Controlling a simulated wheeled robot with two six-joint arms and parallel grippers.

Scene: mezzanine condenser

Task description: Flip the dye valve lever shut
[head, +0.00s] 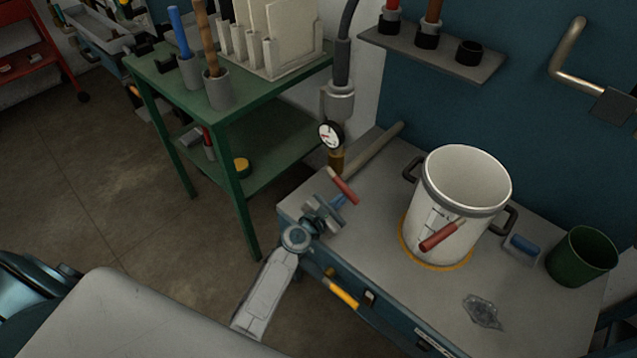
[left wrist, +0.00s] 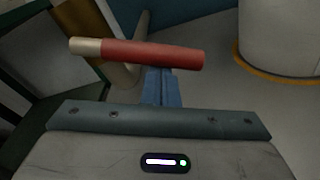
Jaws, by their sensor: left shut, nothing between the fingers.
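A lever with a red sleeve (head: 342,185) sits at the bench's left end, below the round gauge and brass fitting. In the left wrist view the red lever (left wrist: 150,54) lies nearly level across the picture, with a pale bare end at its left. My left gripper (head: 340,201) is shut and empty, its blue fingertips (left wrist: 158,84) just at the lever's near side. I cannot tell whether they touch it. The lever's pivot is not clearly seen. My right gripper is not in view.
A white pot (head: 468,178) with black handles and a red-handled part stands on the bench (head: 400,285) within a yellow ring. A dark green cup (head: 582,256) and blue-handled brush (head: 523,246) are to its right. A green shelf table (head: 225,113) stands left.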

